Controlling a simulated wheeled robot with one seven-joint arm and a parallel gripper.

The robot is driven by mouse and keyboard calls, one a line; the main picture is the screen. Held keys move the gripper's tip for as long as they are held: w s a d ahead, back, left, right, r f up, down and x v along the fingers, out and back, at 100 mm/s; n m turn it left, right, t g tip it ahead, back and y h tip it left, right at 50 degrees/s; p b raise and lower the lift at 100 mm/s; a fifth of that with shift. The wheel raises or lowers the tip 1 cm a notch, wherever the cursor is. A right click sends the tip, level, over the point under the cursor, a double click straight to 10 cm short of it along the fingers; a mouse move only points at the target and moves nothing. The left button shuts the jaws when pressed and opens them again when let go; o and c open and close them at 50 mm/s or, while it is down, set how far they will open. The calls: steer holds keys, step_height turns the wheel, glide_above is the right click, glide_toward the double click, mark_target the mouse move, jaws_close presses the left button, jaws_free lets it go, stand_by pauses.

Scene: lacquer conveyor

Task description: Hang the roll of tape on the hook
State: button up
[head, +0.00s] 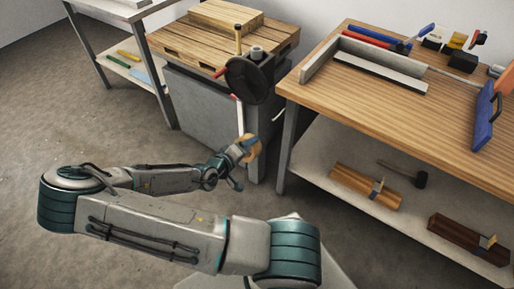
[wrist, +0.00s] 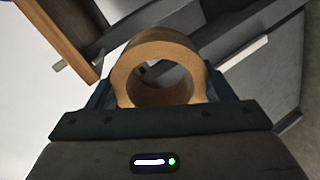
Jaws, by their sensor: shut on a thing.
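The roll of tape (head: 252,149) is a tan ring with an open centre. In the head view it is at my gripper (head: 242,150), in front of the grey cabinet. In the wrist view the roll (wrist: 189,52) stands between the two dark blue fingers of my gripper (wrist: 160,92), which is shut on it. Its hole faces the wrist camera, and grey surfaces show through it. I cannot clearly make out the hook in either view. A small pale piece (head: 278,113) shows by the cabinet's right side, too small to identify.
The grey cabinet (head: 200,108) carries a slatted wooden top and a dark round wheel (head: 250,80). A wooden workbench (head: 400,112) with tools stands at right, its leg close to the cabinet. A lower shelf (head: 325,178) holds wood blocks and a mallet. Floor at left is clear.

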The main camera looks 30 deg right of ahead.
mark_target(257, 145)
steer(key=d+b, duration=0.1)
steer(key=h+b, duration=0.1)
steer(key=s+d+t+h+b, duration=0.1)
steer(key=shift+d+r+b, duration=0.25)
steer(key=shift+d+b, duration=0.05)
steer(key=r, duration=0.1)
steer(key=r+h+b, duration=0.1)
steer(key=s+r+t+b, duration=0.1)
steer(key=shift+d+r, duration=0.2)
steer(key=shift+d, duration=0.15)
steer(key=shift+r+h, duration=0.3)
steer(key=shift+r, duration=0.15)
steer(key=shift+s, duration=0.1)
steer(key=shift+f+b+x, duration=0.2)
steer(key=shift+b+x, duration=0.25)
steer(key=shift+x, duration=5.95)
steer(key=shift+d+f+b, duration=0.1)
steer(key=shift+f+b, duration=0.55)
steer(key=shift+f, duration=0.1)
steer(key=o, duration=1.1)
